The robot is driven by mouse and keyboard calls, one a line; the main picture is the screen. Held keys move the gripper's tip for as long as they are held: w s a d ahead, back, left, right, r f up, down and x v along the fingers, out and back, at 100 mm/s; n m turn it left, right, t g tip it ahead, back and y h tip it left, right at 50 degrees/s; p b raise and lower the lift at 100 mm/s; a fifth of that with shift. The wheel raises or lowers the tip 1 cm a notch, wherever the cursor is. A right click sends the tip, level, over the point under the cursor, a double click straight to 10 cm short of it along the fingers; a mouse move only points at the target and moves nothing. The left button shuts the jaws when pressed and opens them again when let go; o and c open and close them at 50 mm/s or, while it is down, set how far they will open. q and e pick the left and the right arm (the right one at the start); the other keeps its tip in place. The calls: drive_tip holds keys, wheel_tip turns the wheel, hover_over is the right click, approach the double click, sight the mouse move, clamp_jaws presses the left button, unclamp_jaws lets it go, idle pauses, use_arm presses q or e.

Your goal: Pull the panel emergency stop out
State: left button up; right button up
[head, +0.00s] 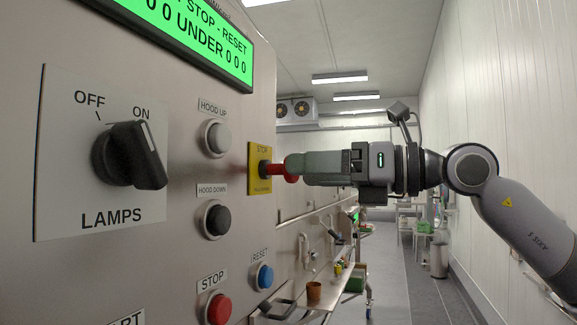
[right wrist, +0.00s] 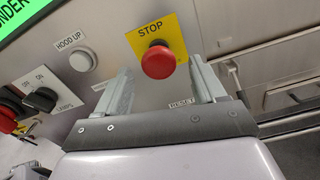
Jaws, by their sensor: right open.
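The panel emergency stop (head: 272,169) is a red mushroom button on a yellow plate marked STOP, on the steel panel at the left of the head view. My right gripper (head: 291,166) comes in from the right with its fingertips at the red head, partly hiding it. In the right wrist view the red button (right wrist: 158,61) lies between the two spread fingers, with gaps on both sides. The right gripper is open and not closed on it. Whether the button is pressed in or out cannot be told. My left gripper is not in view.
Around it on the panel are the HOOD UP button (head: 217,138), HOOD DOWN button (head: 216,220), blue RESET button (head: 265,276), lower red STOP button (head: 219,309) and black LAMPS knob (head: 135,157). A green display (head: 190,30) is above. An open aisle (head: 388,275) runs at the right.

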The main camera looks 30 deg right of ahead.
drive_tip(key=shift+p+x, duration=0.3)
drive_tip(key=shift+x, duration=1.5)
drive_tip(key=shift+c, duration=0.3)
clamp_jaws()
drive_tip(key=shift+s+d+b, duration=0.45)
drive_tip(key=shift+s, duration=0.15)
drive_tip(key=shift+c, duration=0.5)
unclamp_jaws()
drive_tip(key=shift+o, duration=0.8)
drive_tip(key=shift+s+d, duration=0.1)
drive_tip(key=shift+d, duration=0.05)
